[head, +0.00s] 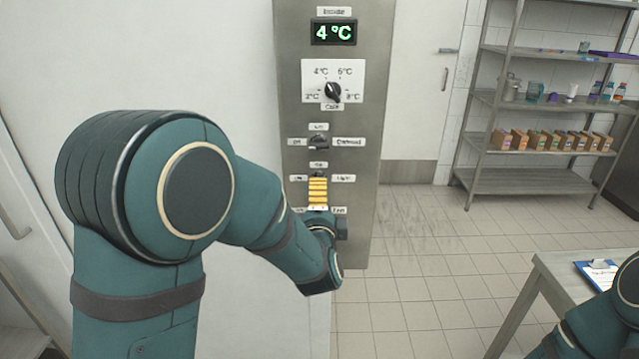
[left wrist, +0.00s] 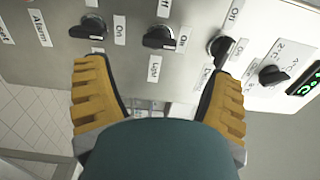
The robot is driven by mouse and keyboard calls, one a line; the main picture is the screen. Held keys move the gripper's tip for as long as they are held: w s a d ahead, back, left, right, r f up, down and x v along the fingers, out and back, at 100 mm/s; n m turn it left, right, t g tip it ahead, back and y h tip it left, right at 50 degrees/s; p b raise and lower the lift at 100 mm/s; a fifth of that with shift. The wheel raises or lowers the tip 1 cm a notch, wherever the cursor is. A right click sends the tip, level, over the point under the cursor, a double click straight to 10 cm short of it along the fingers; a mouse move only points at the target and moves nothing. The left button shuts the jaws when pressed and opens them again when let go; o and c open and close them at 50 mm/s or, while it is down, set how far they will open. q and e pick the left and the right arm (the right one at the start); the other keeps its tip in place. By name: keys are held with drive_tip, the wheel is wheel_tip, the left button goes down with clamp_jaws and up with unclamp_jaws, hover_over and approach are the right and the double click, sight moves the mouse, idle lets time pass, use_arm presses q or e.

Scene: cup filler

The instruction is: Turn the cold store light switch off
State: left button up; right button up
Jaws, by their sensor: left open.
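The light switch (left wrist: 158,38) is a black knob on the grey metal control panel (head: 290,90). In the left wrist view the "Light" label (left wrist: 154,68) is beside it. In the head view its "Light" label (head: 344,178) shows, but my gripper mostly hides the knob. My left gripper (head: 318,182), with yellow ridged fingers, is in front of the panel at that row. In the left wrist view the gripper (left wrist: 160,75) is open and empty, with the light switch between and beyond its fingertips. I cannot tell whether it touches the panel.
The defrost switch (head: 319,142) and temperature dial (head: 332,91) are above, under a display (head: 333,32) reading 4 °C. Another black switch (left wrist: 92,27) sits close to one finger. A shelf rack (head: 540,100) stands at the back right, a table (head: 545,268) at the lower right.

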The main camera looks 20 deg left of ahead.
use_arm(q)
drive_tip(key=x, duration=0.8)
drive_tip(key=shift+w+f, duration=0.1)
drive_tip(key=shift+w, duration=0.25)
drive_tip(key=shift+c, duration=0.3)
drive_tip(key=c, duration=1.2)
